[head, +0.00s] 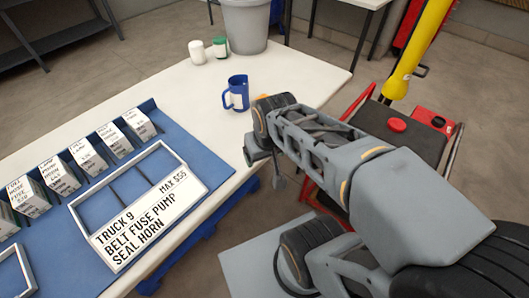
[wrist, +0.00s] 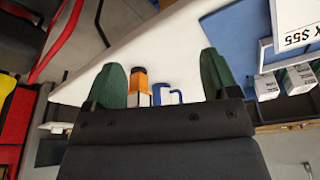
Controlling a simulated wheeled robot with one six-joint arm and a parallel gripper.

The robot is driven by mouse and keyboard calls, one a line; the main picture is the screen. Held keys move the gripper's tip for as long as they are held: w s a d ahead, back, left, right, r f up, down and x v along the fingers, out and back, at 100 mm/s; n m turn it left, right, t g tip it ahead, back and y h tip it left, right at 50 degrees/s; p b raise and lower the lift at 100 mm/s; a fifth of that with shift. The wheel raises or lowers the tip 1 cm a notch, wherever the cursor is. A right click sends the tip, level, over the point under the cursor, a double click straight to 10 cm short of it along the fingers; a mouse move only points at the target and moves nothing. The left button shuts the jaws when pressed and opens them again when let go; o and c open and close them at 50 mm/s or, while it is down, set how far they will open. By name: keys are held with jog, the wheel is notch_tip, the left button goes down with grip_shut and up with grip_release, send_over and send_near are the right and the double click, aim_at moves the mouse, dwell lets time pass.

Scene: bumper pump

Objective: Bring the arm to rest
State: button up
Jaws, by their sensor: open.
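My arm (head: 370,180) reaches from the lower right over the table's right edge in the head view. My gripper (wrist: 162,75) shows in the wrist view with its two green fingers spread wide apart and nothing gripped between them. In the head view the fingers cannot be made out clearly at the arm's far end. A blue mug with a white front (head: 238,93) stands upright on the table, left of the arm's end. In the wrist view the mug (wrist: 172,97) and an orange-and-white object (wrist: 137,82) appear beyond the gripper, between the fingers.
The white table (head: 180,95) carries a blue mat (head: 190,185) with several labelled boxes (head: 57,172) and a framed sign (head: 137,220). A grey bucket (head: 246,28), a white jar (head: 197,52) and a green jar (head: 219,48) stand farther back. A red cart (head: 437,120) is at right.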

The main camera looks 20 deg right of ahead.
jog(key=shift+a, duration=0.1)
notch_tip(320, 180, up, 13)
jog(key=p, duration=1.2)
jog(key=shift+a+t, duration=0.3)
jog(key=shift+s+r, duration=0.1)
jog(key=shift+r, duration=0.05)
